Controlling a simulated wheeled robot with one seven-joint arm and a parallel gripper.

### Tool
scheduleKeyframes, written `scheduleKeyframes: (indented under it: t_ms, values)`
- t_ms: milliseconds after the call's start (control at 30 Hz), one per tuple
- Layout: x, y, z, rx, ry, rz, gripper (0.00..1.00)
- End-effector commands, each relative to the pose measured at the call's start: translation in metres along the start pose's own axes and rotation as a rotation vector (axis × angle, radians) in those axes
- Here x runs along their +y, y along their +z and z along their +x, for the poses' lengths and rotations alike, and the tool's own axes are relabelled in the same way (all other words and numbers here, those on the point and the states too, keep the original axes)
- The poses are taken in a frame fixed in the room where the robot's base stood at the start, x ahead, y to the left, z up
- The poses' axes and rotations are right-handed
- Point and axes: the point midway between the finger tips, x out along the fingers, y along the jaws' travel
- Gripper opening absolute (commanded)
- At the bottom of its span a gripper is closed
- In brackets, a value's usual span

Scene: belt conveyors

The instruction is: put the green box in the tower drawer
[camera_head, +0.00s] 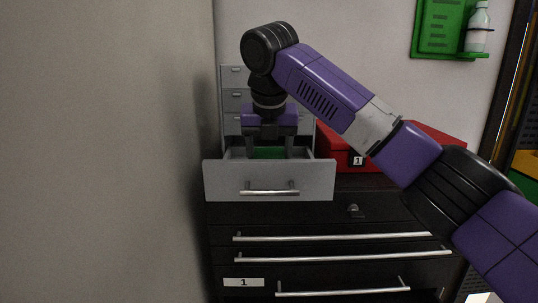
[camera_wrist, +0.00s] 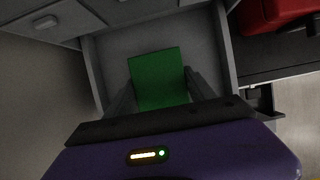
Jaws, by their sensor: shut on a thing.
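The green box (camera_wrist: 158,76) is between the two fingers of my gripper (camera_wrist: 160,92) in the wrist view, with a finger on each side. In the head view the green box (camera_head: 268,153) shows as a small strip behind the drawer front. The tower drawer (camera_head: 225,180) is pulled open from the grey drawer tower (camera_head: 228,104); its inside also shows in the wrist view (camera_wrist: 205,40). My gripper (camera_head: 270,150) points down into the open drawer, shut on the green box. I cannot tell whether the box touches the drawer floor.
A wall (camera_head: 110,150) is close on the left. A green wall holder (camera_head: 435,28) with a bottle (camera_head: 478,28) hangs upper right.

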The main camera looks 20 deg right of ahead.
Motion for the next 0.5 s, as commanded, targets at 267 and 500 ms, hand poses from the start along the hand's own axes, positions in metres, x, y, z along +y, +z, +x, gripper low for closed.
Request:
scheduleKeyframes:
  t_ms: [267, 500]
  values:
    - [0.0002, -0.0005, 0.0012, 0.000, 0.000, 0.000, 0.83]
    - [0.0002, -0.0004, 0.0011, 0.000, 0.000, 0.000, 0.85]
